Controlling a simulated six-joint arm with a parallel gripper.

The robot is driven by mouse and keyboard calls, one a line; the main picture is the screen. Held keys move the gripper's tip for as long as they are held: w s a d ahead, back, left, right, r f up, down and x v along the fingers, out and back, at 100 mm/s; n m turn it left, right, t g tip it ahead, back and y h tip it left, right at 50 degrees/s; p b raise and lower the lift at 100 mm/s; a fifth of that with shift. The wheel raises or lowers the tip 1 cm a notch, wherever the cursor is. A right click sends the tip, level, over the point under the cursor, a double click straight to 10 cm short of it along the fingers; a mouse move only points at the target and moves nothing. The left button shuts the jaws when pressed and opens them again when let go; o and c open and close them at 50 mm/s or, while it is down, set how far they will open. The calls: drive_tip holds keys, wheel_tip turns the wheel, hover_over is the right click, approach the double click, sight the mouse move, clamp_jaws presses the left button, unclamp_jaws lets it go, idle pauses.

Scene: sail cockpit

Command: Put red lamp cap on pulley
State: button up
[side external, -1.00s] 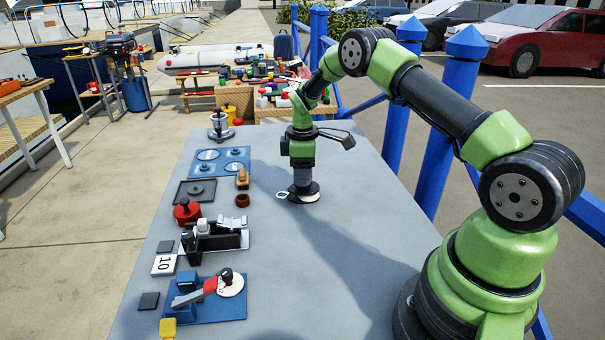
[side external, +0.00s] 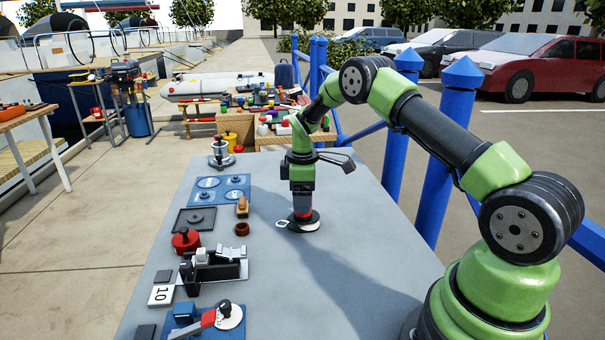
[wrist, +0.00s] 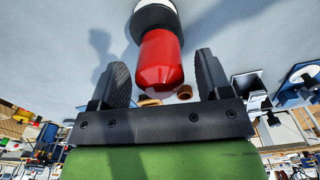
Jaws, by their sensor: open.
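The red lamp cap (wrist: 162,62) is a red cylinder with a tapered end. It stands upright on the black and white round pulley (wrist: 150,14), in the wrist view. In the side view the pulley (side external: 303,224) lies flat on the table, with a thin red band of the cap (side external: 302,214) above it. My gripper (wrist: 162,70) points down over the cap. Its fingers are open, one on each side, with a gap between each finger and the cap. In the side view my gripper (side external: 303,207) hides most of the cap. The seam between cap and pulley is unclear.
A red pot (side external: 186,241), a brown ring (side external: 241,229), a wooden block (side external: 242,207), a black clamp device (side external: 214,266) and blue plates (side external: 220,189) line the left of the table. The grey tabletop (side external: 345,265) in front is clear. Blue posts (side external: 449,140) stand behind.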

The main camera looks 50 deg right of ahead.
wheel_tip(320, 180, up, 10)
drive_tip(key=shift+a+r, duration=0.1)
drive_tip(key=shift+r, duration=0.15)
drive_tip(key=s+a+r+m+t, duration=0.55)
drive_tip(key=s+a+r, duration=0.7)
drive_tip(key=r, duration=0.35)
drive_tip(key=s+a+f+m+t+y, duration=0.1)
drive_tip(key=s+a+m, duration=0.1)
drive_tip(key=s, duration=0.4)
drive_tip(key=s+a+m+y, duration=0.1)
drive_tip(key=s+a+m, duration=0.1)
drive_tip(key=s, duration=0.3)
drive_tip(key=shift+s+a+f+m+t, duration=0.2)
drive_tip(key=shift+s+f+m+t, duration=0.2)
drive_tip(key=shift+m, duration=0.45)
